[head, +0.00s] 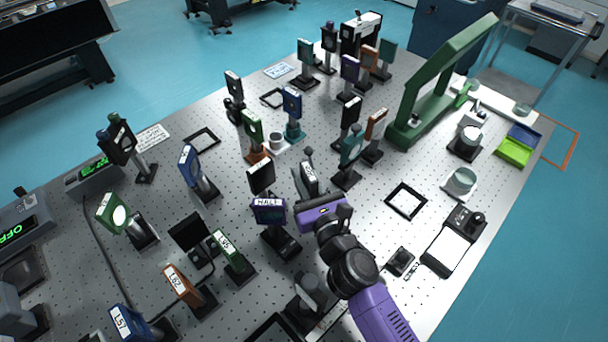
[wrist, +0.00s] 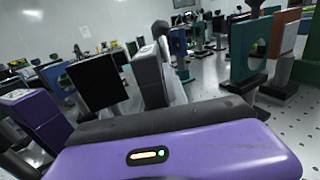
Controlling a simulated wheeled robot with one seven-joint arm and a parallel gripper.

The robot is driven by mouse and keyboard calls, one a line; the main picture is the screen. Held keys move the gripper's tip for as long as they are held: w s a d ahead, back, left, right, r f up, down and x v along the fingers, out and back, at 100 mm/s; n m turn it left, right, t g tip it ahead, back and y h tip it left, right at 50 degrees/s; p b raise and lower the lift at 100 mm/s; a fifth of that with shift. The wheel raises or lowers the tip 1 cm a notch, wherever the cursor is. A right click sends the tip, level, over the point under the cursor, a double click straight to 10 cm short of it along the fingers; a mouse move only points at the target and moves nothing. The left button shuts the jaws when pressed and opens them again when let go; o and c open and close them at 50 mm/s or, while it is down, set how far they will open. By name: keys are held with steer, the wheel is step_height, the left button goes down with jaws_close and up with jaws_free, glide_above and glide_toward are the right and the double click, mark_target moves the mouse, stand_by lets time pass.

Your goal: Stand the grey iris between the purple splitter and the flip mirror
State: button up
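The grey iris (head: 308,178) has a dark knob on top and stands up just beyond my gripper in the head view. The wrist view shows it close ahead, tilted in the picture (wrist: 152,78); its foot is hidden. The purple splitter (head: 270,212), on a black base, is left of my gripper, and at the left edge of the wrist view (wrist: 38,118). A black square panel (head: 261,177) stands behind the splitter; whether it is the flip mirror I cannot tell. My purple gripper (head: 322,207) is low beside the iris; its fingertips and grip are hidden.
A teal mount (head: 350,150) stands right of the iris, with several mounts behind. Green-labelled (head: 230,247) and orange (head: 180,283) mounts stand front left. A black frame (head: 406,201) lies right on fairly open board. A tall green arch (head: 440,90) rises at the back right.

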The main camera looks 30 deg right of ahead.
mark_target(314, 197)
steer(key=o, duration=0.4)
steer(key=shift+o, duration=0.2)
steer(key=shift+f, duration=0.1)
steer(key=shift+s+a+b, duration=0.15)
steer(key=shift+s+b, duration=0.25)
steer(key=shift+s, duration=1.55)
steer(key=shift+s+a+b, duration=0.15)
steer(key=shift+s+b, duration=0.2)
steer(key=shift+s, duration=1.6)
